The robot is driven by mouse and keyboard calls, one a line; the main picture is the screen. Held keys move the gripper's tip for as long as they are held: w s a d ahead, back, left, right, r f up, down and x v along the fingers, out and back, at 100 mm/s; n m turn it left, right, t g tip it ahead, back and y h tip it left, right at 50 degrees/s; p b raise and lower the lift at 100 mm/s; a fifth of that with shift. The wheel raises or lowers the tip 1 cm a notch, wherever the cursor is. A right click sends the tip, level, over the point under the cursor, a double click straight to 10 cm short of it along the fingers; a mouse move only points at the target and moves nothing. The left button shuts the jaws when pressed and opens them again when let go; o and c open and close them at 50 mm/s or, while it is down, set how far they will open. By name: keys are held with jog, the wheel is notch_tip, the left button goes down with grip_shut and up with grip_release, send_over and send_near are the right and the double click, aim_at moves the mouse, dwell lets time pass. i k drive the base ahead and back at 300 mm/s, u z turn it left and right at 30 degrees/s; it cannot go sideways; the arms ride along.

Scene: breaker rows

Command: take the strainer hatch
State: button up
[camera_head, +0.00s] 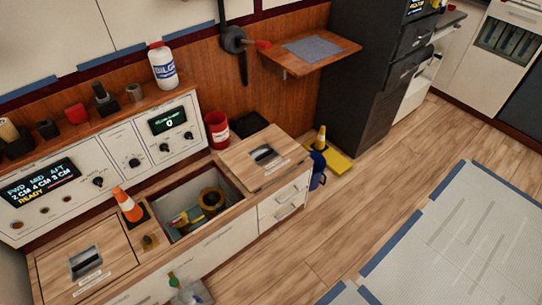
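Two wooden hatch lids show on the low cabinet, each with a recessed dark handle and a small label too small to read. One hatch (287,172) lies at the right end of the cabinet, beside an open well (184,197). The other hatch (60,262) lies flush at the lower left. I cannot tell from the labels which one is the strainer hatch. Inside the open well are a yellow ring-shaped fitting (211,199) and some pipework. My gripper is not in view.
An orange cone (128,205) stands left of the well, and a red container (217,129) stands behind the right hatch. A white bottle (162,66) is on the shelf above the control panel.

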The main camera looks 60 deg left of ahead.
aim_at(256, 160)
jog(key=u, duration=0.1)
jog(key=i, duration=1.15)
jog(key=u, duration=1)
jog(key=k, duration=0.25)
jog(key=u, duration=2.95)
